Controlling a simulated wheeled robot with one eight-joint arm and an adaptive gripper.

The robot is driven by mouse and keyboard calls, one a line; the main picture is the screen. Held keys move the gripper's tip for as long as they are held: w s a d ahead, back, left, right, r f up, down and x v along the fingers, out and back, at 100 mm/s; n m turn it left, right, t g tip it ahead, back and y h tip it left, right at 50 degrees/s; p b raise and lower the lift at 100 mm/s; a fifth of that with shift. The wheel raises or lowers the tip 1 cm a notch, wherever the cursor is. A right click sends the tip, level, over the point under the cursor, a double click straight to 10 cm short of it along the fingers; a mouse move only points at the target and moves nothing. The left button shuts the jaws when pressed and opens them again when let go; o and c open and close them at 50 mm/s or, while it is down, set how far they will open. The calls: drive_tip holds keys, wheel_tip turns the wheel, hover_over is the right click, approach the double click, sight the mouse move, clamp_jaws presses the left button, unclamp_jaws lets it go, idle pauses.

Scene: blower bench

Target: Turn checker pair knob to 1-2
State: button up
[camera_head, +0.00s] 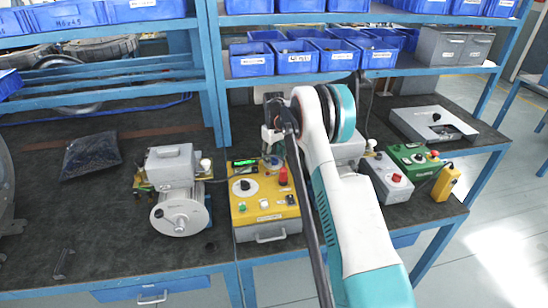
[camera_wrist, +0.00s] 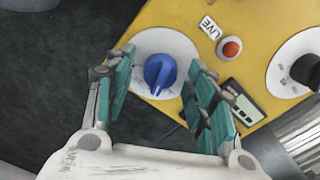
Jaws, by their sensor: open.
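The checker is a yellow box (camera_head: 267,216) on the bench in the head view; its yellow face (camera_wrist: 184,18) fills much of the wrist view. A blue knob (camera_wrist: 160,72) on a white round dial (camera_wrist: 150,42) sits between my fingers in the wrist view, apart from both. A pale mark on it points toward the bottom of the picture. My gripper (camera_wrist: 162,62) is open, one teal finger on each side. In the head view my gripper (camera_head: 272,134) is above the box's back part. A black knob (camera_wrist: 307,70) sits on a second white dial. Dial markings are unreadable.
A red button (camera_wrist: 231,48) beside a LIVE label and a small display (camera_wrist: 244,102) are close to my right finger. A blower motor (camera_head: 180,206) stands left of the box. Grey (camera_head: 388,180) and green (camera_head: 413,158) control boxes stand right. Shelf bins (camera_head: 294,62) hang above.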

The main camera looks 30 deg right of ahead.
sight(274, 157)
wheel_tip(274, 157, up, 12)
idle(0.5)
drive_tip(key=shift+r, duration=0.1)
drive_tip(key=s+a+r+m+t+b, duration=0.1)
drive_tip(key=s+a+r+t+b, duration=0.15)
drive_tip(key=s+a+r, duration=1.3)
drive_tip(key=s+a+f+t, duration=0.1)
drive_tip(key=s+a+f, duration=0.1)
drive_tip(key=s, duration=0.7)
drive_tip(key=s+a+f+t+b, duration=0.1)
drive_tip(key=s+a+f+t, duration=0.1)
drive_tip(key=s, duration=0.8)
drive_tip(key=s+a+f+m+t, duration=0.1)
drive_tip(key=s+a+f, duration=0.2)
drive_tip(key=s, duration=0.6)
drive_tip(key=shift+s+a+t, duration=0.2)
drive_tip(key=shift+a+t, duration=0.15)
